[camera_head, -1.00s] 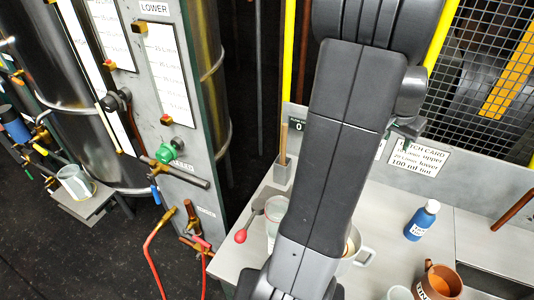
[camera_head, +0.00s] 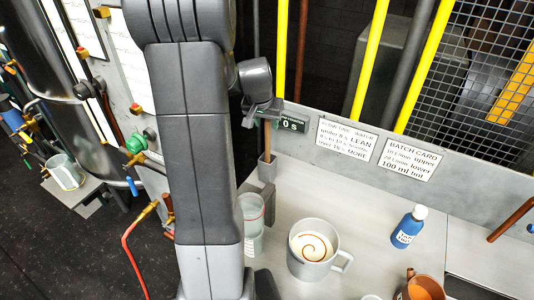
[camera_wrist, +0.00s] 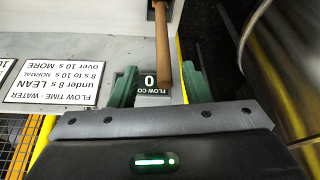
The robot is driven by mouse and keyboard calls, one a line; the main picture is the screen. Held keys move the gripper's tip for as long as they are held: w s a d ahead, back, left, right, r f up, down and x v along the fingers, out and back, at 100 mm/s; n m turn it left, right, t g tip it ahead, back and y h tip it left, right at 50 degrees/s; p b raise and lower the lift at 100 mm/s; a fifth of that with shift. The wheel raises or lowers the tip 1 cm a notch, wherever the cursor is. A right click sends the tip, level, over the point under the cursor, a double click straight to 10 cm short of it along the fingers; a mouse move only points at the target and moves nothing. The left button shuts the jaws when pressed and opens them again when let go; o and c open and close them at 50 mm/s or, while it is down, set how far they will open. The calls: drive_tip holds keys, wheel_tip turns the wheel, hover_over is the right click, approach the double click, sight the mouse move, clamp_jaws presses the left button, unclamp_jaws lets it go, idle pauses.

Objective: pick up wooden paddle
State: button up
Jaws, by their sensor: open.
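The wooden paddle (camera_head: 267,140) stands upright in a small grey holder (camera_head: 267,168) at the back left of the bench; its lower end is hidden inside. My gripper (camera_head: 263,108) is at the top of the handle. In the wrist view, the brown handle (camera_wrist: 162,45) runs down between the two green fingers of my gripper (camera_wrist: 160,88). The fingers are open, with gaps showing on both sides of the handle, and the handle is nearer the right finger.
A glass beaker (camera_head: 252,225) and a grey mug of pale liquid (camera_head: 314,250) stand on the bench. A back panel with a timer display (camera_head: 291,124) rises close behind the paddle.

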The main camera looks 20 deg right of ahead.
sight(267, 127)
drive_tip(key=x, duration=0.2)
drive_tip(key=b+x, duration=0.1)
drive_tip(key=x, duration=0.1)
drive_tip(key=b+x, duration=0.1)
drive_tip(key=x, duration=0.2)
drive_tip(key=shift+w, duration=0.35)
drive_tip(key=shift+r, duration=0.1)
clamp_jaws()
